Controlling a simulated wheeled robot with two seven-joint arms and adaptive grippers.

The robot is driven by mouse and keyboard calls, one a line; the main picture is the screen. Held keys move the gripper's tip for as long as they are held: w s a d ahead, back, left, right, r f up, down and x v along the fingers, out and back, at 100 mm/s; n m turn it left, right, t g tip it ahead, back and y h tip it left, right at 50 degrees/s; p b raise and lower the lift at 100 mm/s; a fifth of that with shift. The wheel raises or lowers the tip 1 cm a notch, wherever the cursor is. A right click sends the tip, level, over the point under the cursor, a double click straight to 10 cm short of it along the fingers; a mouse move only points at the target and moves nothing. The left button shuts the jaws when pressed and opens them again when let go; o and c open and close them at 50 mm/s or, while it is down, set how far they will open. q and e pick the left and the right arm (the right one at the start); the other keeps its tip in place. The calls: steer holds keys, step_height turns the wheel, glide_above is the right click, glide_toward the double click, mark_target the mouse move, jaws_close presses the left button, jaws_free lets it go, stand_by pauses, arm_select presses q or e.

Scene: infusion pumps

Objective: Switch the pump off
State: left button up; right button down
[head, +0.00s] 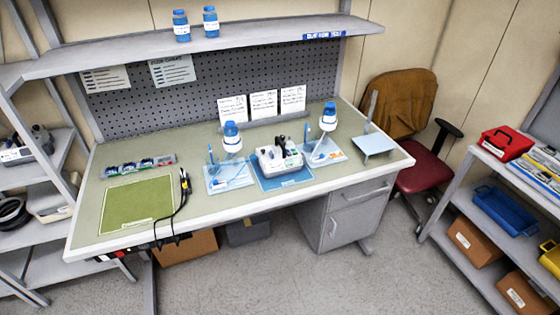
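On the workbench (190,210) stand two small assemblies, each a blue-and-white bottle over a clear tray with blue parts. The left bottle (232,138) is over the left tray (229,177), and the right bottle (328,117) is over the right tray (325,153). Between them a white container (268,164) with dark and white items sits on a blue mat (281,180). I cannot tell which of these is the pump, and no switch can be made out at this size. Neither of my grippers is in view.
A green mat (135,205) lies at the bench's left, with a black cable (182,205) beside it. A small pale-blue platform (373,144) is at the right end. A red chair (425,177) stands beyond it. A shelf (200,45) overhangs the bench. The floor (320,280) in front is clear.

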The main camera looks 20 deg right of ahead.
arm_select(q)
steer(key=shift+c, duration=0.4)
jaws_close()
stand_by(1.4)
